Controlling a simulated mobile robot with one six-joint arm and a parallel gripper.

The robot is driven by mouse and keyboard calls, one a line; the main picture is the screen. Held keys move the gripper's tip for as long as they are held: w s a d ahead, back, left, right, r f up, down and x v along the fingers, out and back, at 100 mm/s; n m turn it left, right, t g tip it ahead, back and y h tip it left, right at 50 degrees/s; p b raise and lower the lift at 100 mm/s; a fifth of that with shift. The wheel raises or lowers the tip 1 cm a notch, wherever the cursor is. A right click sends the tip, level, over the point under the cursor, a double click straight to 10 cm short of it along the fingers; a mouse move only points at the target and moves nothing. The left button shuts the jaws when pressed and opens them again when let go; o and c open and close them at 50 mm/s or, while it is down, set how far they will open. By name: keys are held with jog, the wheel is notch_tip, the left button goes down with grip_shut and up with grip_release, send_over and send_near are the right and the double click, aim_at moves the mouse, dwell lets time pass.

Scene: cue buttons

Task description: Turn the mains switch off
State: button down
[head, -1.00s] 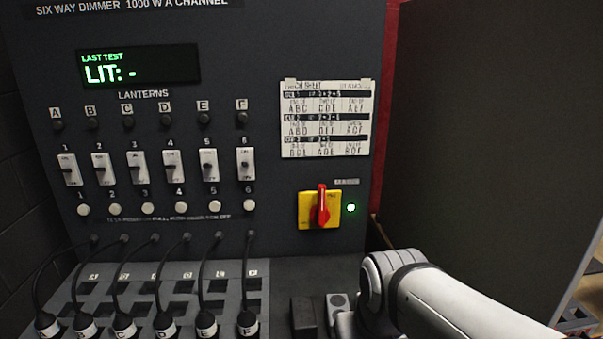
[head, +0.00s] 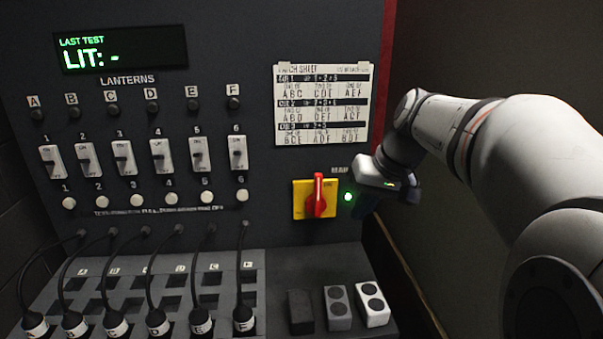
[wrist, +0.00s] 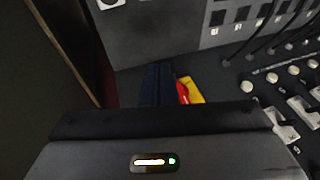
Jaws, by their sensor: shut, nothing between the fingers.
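The mains switch is a red handle (head: 318,194) on a yellow plate (head: 300,203), low on the right of the dark panel. The handle stands upright. A green lamp (head: 348,197) glows just right of it. My gripper (head: 366,207) is beside the lamp, right of the switch, with its dark fingers together and empty. In the wrist view my fingers (wrist: 157,84) are shut, and the red handle (wrist: 183,93) and yellow plate (wrist: 196,92) show close to their right, partly hidden by my gripper body. I cannot tell whether the fingers touch the plate.
A row of white rocker switches (head: 162,156) and round white buttons (head: 137,199) lies left of the mains switch. Plugs with cables (head: 158,320) stand on the sloping shelf below. Small blocks (head: 371,304) sit under the switch. A cue sheet (head: 322,105) hangs above.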

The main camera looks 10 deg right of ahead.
jog(key=w+d+r+n+t+y, duration=0.1)
jog(key=w+d+r+y, duration=0.1)
jog(key=w+d+r, duration=0.55)
jog(key=p, duration=0.1)
send_near(317, 195)
jog(key=w+f, duration=0.3)
jog(key=shift+w+a+f, duration=0.2)
jog(key=shift+a+f, duration=0.1)
